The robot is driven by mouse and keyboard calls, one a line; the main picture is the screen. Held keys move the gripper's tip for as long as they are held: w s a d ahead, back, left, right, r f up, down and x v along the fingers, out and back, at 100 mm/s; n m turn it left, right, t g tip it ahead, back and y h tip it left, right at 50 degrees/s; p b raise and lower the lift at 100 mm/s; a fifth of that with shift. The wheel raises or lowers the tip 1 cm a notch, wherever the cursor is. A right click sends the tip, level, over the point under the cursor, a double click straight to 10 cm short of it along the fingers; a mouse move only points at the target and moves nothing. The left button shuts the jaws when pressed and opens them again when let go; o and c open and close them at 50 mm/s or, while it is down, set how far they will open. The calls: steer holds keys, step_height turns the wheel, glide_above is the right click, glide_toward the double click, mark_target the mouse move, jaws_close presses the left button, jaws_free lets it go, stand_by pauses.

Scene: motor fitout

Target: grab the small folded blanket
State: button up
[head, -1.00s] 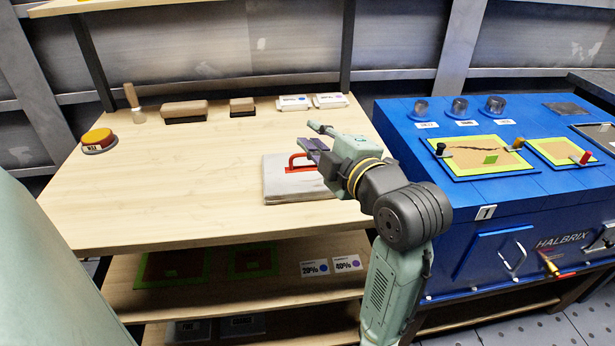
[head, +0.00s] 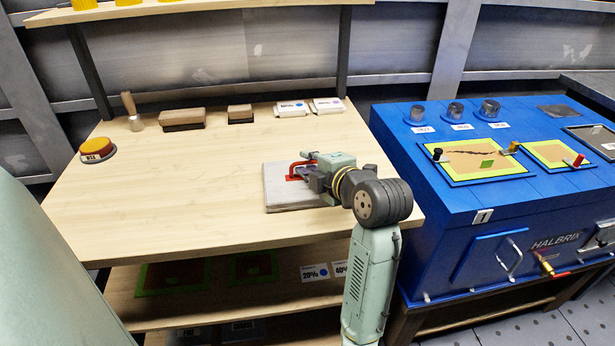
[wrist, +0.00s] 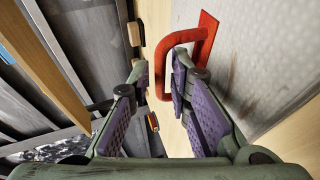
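A flat, pale grey, square pad (head: 283,195) with a red handle (head: 297,168) lies on the wooden bench near its right side. It is the only thing here that could pass for the folded blanket. In the wrist view its textured grey face (wrist: 262,50) is at the upper right, and the red handle (wrist: 162,55) stands out from it as a loop. My gripper (head: 308,172) is over the pad at the handle. In the wrist view my gripper (wrist: 160,85) is open, with part of the handle between its purple finger pads. The right finger hides some of the handle.
A red and yellow button (head: 97,149), a brush (head: 131,110), two brown blocks (head: 183,118) and white labelled packs (head: 292,108) stand along the bench's back and left. A blue machine (head: 480,205) stands close on the right. The bench's middle left is clear.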

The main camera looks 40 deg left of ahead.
steer(key=shift+w+a+f, duration=0.2)
steer(key=shift+a, duration=0.25)
jaws_close()
stand_by(0.6)
